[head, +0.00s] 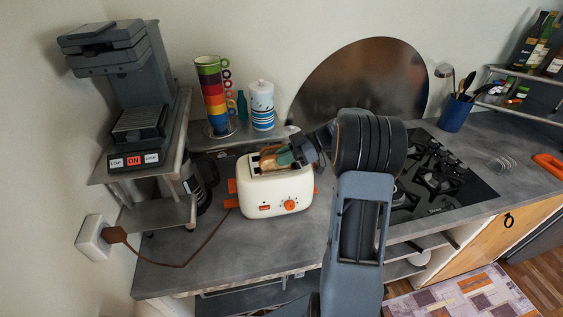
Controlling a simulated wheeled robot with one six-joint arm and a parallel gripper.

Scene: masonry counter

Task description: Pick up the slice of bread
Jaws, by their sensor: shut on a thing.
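A slice of bread (269,163) shows brown at the top of a white toaster (277,195) with orange levers and knob. The toaster stands upright on the grey counter. My gripper (285,158) reaches in from the right over the toaster's top and is shut on the bread. The bread's lower part is hidden in the toaster's slot. My arm hides some of the counter to the right of the toaster.
A coffee machine (122,90) stands on a shelf at left. Stacked coloured cups (212,95) and a white-and-blue canister (261,105) stand on a shelf behind the toaster. A gas hob (445,178) lies at right. The counter in front of the toaster (250,250) is clear.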

